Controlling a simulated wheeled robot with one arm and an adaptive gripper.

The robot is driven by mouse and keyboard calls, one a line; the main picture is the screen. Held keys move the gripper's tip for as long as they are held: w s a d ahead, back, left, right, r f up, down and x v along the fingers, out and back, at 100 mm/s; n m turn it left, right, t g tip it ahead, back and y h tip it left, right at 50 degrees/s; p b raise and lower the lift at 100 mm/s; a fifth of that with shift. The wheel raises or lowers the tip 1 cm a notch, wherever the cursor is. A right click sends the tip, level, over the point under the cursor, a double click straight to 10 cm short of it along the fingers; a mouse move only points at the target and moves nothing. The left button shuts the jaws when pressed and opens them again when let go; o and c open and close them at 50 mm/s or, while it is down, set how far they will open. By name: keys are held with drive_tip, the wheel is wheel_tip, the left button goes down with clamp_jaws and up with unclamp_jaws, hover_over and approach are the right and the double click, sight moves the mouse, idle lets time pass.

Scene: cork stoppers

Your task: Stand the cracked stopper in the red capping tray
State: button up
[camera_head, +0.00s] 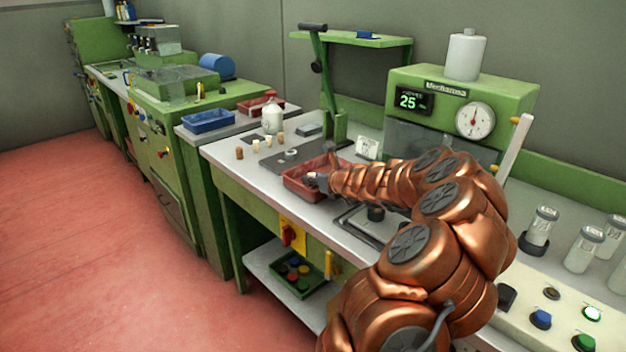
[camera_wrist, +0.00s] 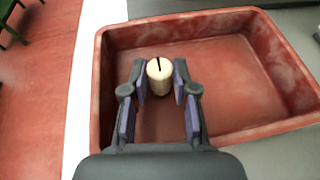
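The red capping tray (camera_head: 296,187) lies on the bench at the front of my arm; it fills much of the wrist view (camera_wrist: 240,131). My gripper (camera_wrist: 160,82) reaches over its near wall, low inside the tray. The cracked stopper (camera_wrist: 160,78) is pale cream with a dark line across its top. In the head view my gripper (camera_head: 319,181) is small and partly blends with the tray.
Several stoppers, one a brown stopper (camera_head: 240,153), stand on the bench left of the tray, near a white bottle (camera_head: 272,119). A blue bin (camera_head: 208,121) and another red bin (camera_head: 261,106) stand farther back. A green machine with a dial (camera_head: 474,120) stands behind my arm.

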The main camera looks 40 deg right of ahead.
drive_tip(key=shift+o, duration=1.4)
drive_tip(key=shift+r, duration=0.15)
drive_tip(key=p+v, duration=0.1)
drive_tip(key=v, duration=1.1)
